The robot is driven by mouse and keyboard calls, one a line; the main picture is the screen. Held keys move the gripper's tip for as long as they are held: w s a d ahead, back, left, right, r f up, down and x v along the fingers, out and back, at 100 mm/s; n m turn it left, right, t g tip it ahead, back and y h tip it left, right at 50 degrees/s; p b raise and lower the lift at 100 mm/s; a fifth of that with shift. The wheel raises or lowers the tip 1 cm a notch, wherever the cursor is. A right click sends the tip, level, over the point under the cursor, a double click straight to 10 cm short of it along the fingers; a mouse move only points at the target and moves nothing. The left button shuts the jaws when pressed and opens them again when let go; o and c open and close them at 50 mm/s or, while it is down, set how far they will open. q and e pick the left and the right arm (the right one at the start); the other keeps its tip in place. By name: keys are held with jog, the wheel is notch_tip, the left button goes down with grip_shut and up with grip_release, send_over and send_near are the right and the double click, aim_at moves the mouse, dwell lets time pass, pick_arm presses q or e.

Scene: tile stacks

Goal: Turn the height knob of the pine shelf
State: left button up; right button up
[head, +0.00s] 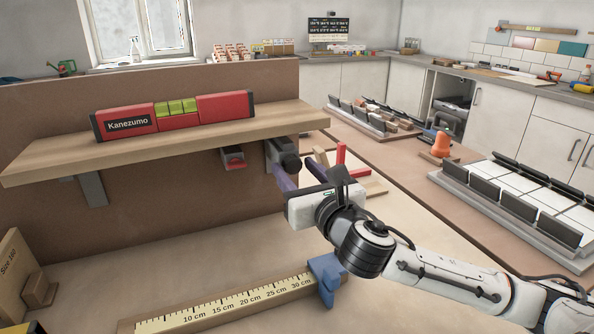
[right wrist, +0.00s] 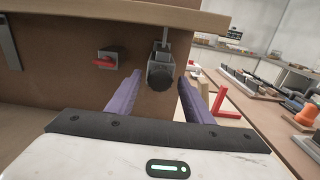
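The pine shelf (head: 60,160) is mounted on a brown upright panel, with a red spirit level (head: 175,114) lying on it. A dark round knob (head: 290,163) sits on a grey bracket under the shelf's right end. It also shows in the right wrist view (right wrist: 160,76). My right gripper (head: 300,178) is open, its two purple fingers spread wide. In the right wrist view the knob appears between and beyond the fingertips, with a gap on each side. I cannot tell whether a finger touches it. My left gripper is not in view.
A small grey block with a red lever (head: 233,158) hangs under the shelf, left of the knob. A ruler with a blue stop (head: 326,280) lies on the table. A red upright piece (head: 340,155) stands right of the knob. Tile racks (head: 510,200) stand at right.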

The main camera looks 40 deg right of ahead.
jog(key=c, duration=0.9)
jog(key=shift+m, duration=0.3)
